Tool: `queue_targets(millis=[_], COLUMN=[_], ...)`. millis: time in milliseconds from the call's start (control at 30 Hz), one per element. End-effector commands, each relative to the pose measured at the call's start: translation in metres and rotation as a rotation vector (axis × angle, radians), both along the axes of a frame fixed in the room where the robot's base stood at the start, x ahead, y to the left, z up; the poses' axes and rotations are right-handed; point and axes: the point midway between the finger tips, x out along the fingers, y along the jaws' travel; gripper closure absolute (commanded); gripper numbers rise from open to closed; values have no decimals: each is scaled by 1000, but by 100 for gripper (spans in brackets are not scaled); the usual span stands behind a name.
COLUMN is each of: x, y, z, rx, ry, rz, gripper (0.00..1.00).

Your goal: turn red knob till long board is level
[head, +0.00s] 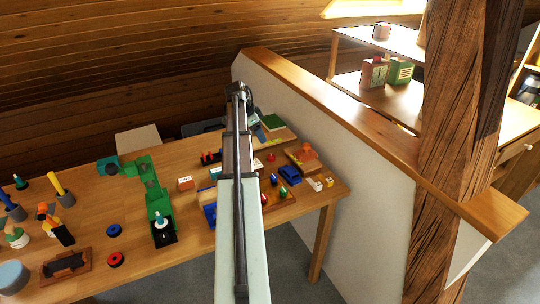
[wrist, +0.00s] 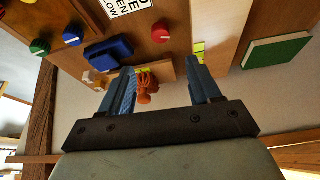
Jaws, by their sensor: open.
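In the wrist view a red knob (wrist: 160,33) with a pale mark stands alone on a brown wooden surface. Another red knob (wrist: 40,17) is at the upper left, near a blue knob (wrist: 72,35) and a green knob (wrist: 40,47). My gripper (wrist: 158,78) is open and empty, its two blue fingers apart. The lone red knob is above the gap between the fingers in the picture, not between them. In the head view it shows as a small red spot (head: 270,157) right of my arm. I cannot tell which piece is the long board.
A green book (wrist: 276,51) lies at the right. In the head view, a green jointed piece (head: 159,201) and several toys crowd the table (head: 190,281). A low wall (head: 330,155) borders its right side.

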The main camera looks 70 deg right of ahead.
Motion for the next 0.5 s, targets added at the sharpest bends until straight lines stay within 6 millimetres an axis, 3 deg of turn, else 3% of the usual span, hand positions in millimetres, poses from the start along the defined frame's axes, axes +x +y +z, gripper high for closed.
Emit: queue_targets(millis=[500], x=[-22], y=[-20], z=[-75], rx=[0], ry=[0], rz=[2], gripper=[37])
